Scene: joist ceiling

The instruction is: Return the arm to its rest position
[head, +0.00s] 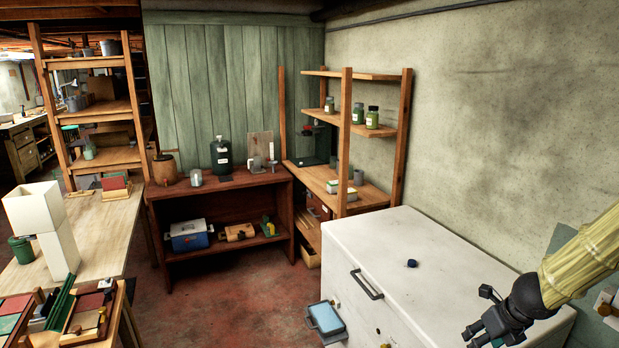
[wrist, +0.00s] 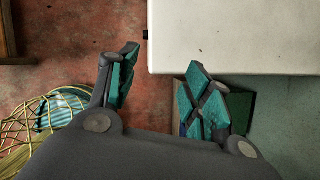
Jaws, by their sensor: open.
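My gripper (head: 478,333) is at the lower right of the head view, at the end of my yellow-sleeved arm, in front of the white chest (head: 418,250). In the wrist view my gripper (wrist: 163,82) has its two teal-padded fingers spread apart, with nothing between them. Red floor shows in the gap. The white chest top (wrist: 235,35) fills the upper right of the wrist view.
A small dark blue item (head: 411,263) lies on the chest. A blue-faced box (head: 326,318) is at its front. Wooden shelves (head: 345,150) and a low red-brown bench (head: 220,185) stand behind. A cluttered pale table (head: 105,235) is left. Red floor (head: 235,300) is clear between.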

